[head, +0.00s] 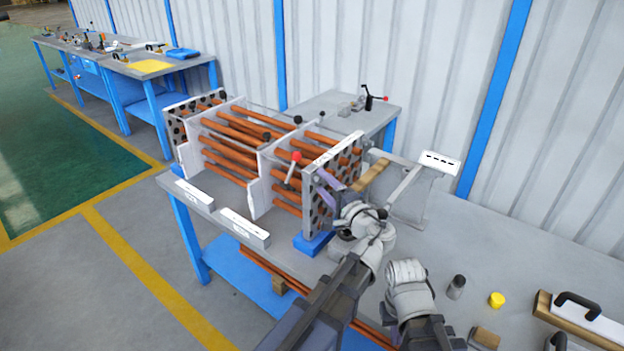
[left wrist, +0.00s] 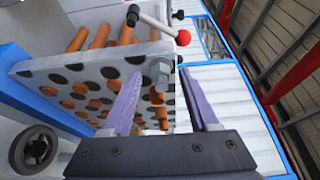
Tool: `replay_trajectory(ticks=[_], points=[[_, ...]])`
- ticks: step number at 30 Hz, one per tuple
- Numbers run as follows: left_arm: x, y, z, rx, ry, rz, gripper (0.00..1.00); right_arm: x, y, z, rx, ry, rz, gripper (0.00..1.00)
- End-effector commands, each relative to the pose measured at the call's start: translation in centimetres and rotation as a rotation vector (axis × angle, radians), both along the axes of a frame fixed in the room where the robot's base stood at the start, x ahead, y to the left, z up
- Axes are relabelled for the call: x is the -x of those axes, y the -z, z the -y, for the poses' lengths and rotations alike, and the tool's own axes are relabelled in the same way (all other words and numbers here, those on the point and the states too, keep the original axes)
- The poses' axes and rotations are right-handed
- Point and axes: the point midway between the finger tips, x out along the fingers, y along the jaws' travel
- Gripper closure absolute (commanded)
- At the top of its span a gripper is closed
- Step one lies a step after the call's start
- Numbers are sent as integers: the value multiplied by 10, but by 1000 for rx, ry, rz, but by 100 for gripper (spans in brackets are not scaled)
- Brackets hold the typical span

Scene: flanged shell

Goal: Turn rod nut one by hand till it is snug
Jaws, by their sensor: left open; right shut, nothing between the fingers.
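A grey hex nut on a rod end (left wrist: 160,74) stands out from the perforated end plate (left wrist: 75,72) in the left wrist view. I take it as rod nut one, though no label shows. My left gripper (left wrist: 161,76) is open, with its purple fingertips on either side of the nut in the picture. I cannot tell whether they touch it. In the head view my left gripper (head: 338,190) is in front of the end plate (head: 322,205), and the nut is too small to make out. My right arm shows at lower right, but its gripper does not.
Copper tubes (head: 228,150) run through the white plates. A lever with a red knob (head: 296,157) stands near the end plate. A wooden bar (head: 370,176) is just behind my left gripper. A dark cylinder (head: 456,287) and yellow cap (head: 496,300) stand on the bench at right.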

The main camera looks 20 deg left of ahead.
Motion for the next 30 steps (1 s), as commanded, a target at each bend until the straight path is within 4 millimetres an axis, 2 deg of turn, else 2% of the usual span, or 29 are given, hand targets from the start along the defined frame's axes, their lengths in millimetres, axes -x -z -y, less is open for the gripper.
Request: replay_trajectory(ticks=[8,24,30], points=[[-1,0,1,0,1,0,40,0,0,0,0,0,0,100],[-1,0,1,0,0,0,100,0,0,0,0,0,0,100],[-1,0,1,1,0,-1,100,0,0,0,0,0,0,100]])
